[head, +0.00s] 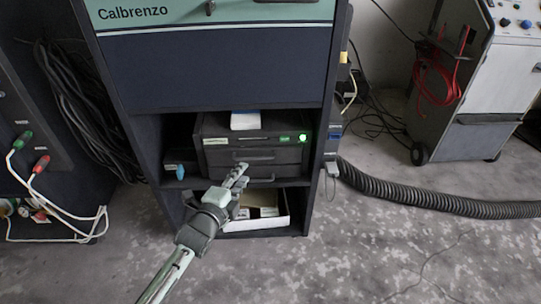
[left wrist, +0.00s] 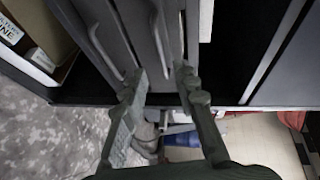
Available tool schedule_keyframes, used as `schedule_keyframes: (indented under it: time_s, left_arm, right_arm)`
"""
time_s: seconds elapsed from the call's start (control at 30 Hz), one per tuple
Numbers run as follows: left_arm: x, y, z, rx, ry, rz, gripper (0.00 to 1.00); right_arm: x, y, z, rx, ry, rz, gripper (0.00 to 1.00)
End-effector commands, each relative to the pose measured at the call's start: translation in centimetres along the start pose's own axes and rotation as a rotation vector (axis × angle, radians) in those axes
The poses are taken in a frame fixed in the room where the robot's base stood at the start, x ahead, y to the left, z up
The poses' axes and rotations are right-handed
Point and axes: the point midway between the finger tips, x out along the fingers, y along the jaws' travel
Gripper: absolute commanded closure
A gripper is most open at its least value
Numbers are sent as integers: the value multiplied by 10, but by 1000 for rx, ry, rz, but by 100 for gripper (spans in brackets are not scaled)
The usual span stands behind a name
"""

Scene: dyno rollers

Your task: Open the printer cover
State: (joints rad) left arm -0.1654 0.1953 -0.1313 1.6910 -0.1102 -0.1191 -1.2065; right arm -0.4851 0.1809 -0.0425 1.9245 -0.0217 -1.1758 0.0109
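The printer (head: 255,142) is a black box on the middle shelf of the dark cabinet, with a lit green light at its upper right and two bar handles on its front. The upper handle (head: 254,154) shows in the left wrist view (left wrist: 158,38), beside the lower handle (left wrist: 97,42). The cover looks shut. My left gripper (head: 240,170) is in front of the printer's lower front. In the left wrist view its fingers (left wrist: 162,72) are apart with nothing held, the tips close to the upper handle; contact cannot be told. My right gripper is not in view.
A white item (head: 245,121) lies on top of the printer. An open box (head: 284,219) stands on the shelf below. A ribbed hose (head: 430,203) and a wheeled machine (head: 480,90) are at right.

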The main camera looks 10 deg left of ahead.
Motion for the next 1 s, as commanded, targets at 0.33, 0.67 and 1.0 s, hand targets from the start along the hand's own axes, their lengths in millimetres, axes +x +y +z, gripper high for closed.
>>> schedule_keyframes:
  time_s: [0.33, 0.67, 1.0]
  left_arm:
    - [42, -2, -1, 4, 2, -6, 71]
    - [77, -1, 0, 5, 1, -4, 71]
    - [78, -1, -1, 5, 2, -4, 79]
  right_arm:
    - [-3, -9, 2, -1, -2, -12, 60]
    - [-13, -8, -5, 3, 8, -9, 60]
    - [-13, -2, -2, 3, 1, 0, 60]
